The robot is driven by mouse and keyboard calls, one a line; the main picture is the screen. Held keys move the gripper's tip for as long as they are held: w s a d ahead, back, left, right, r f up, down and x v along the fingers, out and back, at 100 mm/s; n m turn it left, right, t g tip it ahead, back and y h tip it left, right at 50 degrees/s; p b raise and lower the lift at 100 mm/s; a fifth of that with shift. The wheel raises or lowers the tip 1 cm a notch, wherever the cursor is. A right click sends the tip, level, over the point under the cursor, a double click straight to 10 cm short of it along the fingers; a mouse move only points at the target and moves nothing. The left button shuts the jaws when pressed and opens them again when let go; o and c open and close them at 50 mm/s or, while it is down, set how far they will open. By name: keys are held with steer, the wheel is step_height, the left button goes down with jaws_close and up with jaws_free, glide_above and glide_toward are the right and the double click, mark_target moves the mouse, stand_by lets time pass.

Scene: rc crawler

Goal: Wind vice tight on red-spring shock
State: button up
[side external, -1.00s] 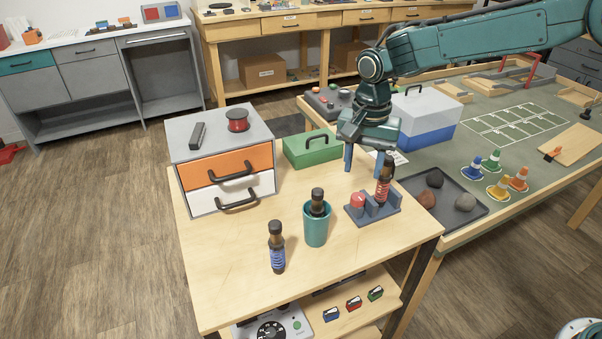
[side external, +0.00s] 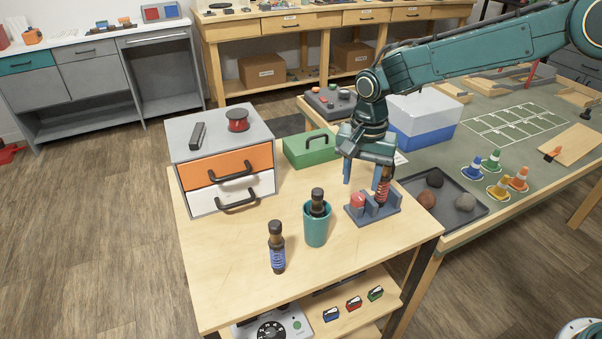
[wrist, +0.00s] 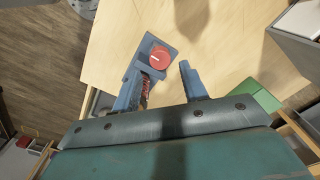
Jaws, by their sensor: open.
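The grey-blue vice (side external: 374,213) sits near the right edge of the wooden table, with its red knob (side external: 358,200) on the left side. The red-spring shock (side external: 382,190) stands upright between the vice's jaws. Whether the jaws press on it, I cannot tell. My gripper (side external: 361,184) is open and empty, pointing down just above and behind the knob. In the wrist view the knob (wrist: 159,58) lies ahead of my gripper (wrist: 160,82), closer to the left finger. That finger mostly hides the red-spring shock (wrist: 146,92).
A teal cup (side external: 316,230) holding a dark-capped shock and a blue-spring shock (side external: 277,252) stand left of the vice. A green box (side external: 311,149) and a drawer unit (side external: 221,165) are behind. A dark tray of rocks (side external: 462,207) lies to the right.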

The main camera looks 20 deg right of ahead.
mark_target(358, 196)
steer(key=shift+f, duration=0.15)
steer(key=shift+f, duration=1.95)
steer(key=c, duration=0.8)
steer(key=shift+m, duration=1.5)
